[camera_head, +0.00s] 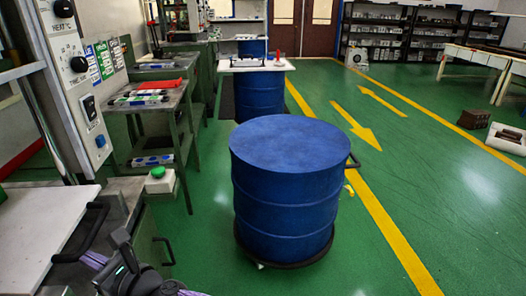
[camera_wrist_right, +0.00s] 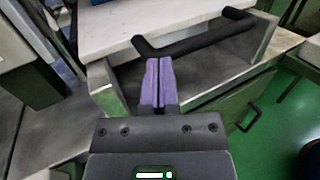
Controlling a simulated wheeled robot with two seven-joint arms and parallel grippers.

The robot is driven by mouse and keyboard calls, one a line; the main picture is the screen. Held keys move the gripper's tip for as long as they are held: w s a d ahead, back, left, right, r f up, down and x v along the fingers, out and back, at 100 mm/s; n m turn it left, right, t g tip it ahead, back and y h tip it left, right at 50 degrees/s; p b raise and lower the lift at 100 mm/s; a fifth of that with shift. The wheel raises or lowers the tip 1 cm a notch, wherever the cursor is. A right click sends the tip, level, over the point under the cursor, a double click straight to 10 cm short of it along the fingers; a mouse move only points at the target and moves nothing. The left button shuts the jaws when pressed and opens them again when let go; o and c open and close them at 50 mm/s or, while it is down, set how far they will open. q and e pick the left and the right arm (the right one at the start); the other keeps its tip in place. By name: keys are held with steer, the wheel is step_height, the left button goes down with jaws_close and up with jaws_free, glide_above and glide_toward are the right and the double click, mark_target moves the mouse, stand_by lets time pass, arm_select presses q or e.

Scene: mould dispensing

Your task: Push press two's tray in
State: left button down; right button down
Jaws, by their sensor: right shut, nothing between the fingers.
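The tray (camera_head: 45,225) is a pale flat slab at the lower left of the head view, under the press with the HEAT panel (camera_head: 75,75). No press number is readable. The tray's black bar handle (camera_head: 78,240) is on its near right edge. In the right wrist view the tray (camera_wrist_right: 110,22) lies ahead, with the handle (camera_wrist_right: 195,40) across its front. My right gripper (camera_head: 92,260) has purple fingers, shut and empty. In the wrist view its fingertips (camera_wrist_right: 159,62) are close to the handle's left part; contact cannot be told. My left gripper is not in view.
A blue drum (camera_head: 285,195) stands right of the press, with green floor between. A second blue drum (camera_head: 258,95) stands farther back. The floor to the right is mostly clear.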

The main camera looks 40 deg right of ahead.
steer(key=shift+w+a+r, duration=0.1)
steer(key=shift+w+a, duration=0.4)
steer(key=shift+a, duration=0.35)
steer(key=shift+r, duration=0.1)
